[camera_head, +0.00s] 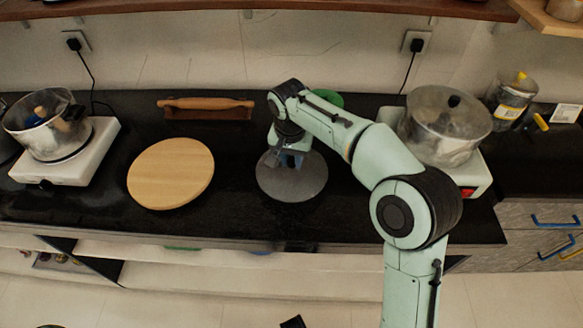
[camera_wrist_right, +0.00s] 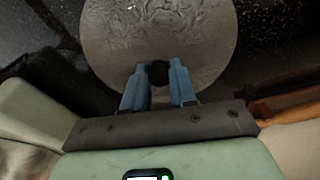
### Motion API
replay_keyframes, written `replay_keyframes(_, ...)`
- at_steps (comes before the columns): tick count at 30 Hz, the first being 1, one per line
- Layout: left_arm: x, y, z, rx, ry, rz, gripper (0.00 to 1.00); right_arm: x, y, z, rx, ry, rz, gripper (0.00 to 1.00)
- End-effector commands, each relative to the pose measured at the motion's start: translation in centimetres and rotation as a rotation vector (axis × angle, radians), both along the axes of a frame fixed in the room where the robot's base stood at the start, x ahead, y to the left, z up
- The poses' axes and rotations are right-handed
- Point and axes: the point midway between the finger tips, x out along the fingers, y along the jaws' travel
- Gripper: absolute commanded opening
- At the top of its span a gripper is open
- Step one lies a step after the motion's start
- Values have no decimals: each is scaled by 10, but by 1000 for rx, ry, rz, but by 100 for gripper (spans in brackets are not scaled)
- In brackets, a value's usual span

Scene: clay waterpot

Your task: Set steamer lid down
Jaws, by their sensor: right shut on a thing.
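The steamer lid (camera_head: 300,183) is a round grey metal disc with a dark knob. In the head view it is low over the black counter or on it, right of the round wooden board; I cannot tell whether it touches the counter. My right gripper (camera_head: 291,158) is above it, pointing down. In the right wrist view the lid (camera_wrist_right: 205,35) fills the top middle, and the blue fingers of my right gripper (camera_wrist_right: 159,76) are shut on its black knob (camera_wrist_right: 159,72). My left gripper is not in view.
The wooden board (camera_head: 170,173) lies left of the lid. A rolling pin (camera_head: 205,103) on a rack is behind. A covered pot (camera_head: 447,120) stands on a white burner at right, another pot (camera_head: 43,123) at left. A green object (camera_head: 329,99) is partly behind my arm.

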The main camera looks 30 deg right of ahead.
Motion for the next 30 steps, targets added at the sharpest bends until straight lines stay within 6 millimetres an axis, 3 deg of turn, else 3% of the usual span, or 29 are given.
replay_keyframes(6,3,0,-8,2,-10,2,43,0,0,-34,-1,4,1,0)
replay_keyframes(18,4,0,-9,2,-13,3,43,0,0,-39,0,1,1,0)
replay_keyframes(19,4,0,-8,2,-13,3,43,0,0,-39,0,1,1,36)
replay_keyframes(21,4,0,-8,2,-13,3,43,0,0,-39,0,1,1,52)
replay_keyframes(30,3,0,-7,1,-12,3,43,0,0,-37,1,1,1,52)
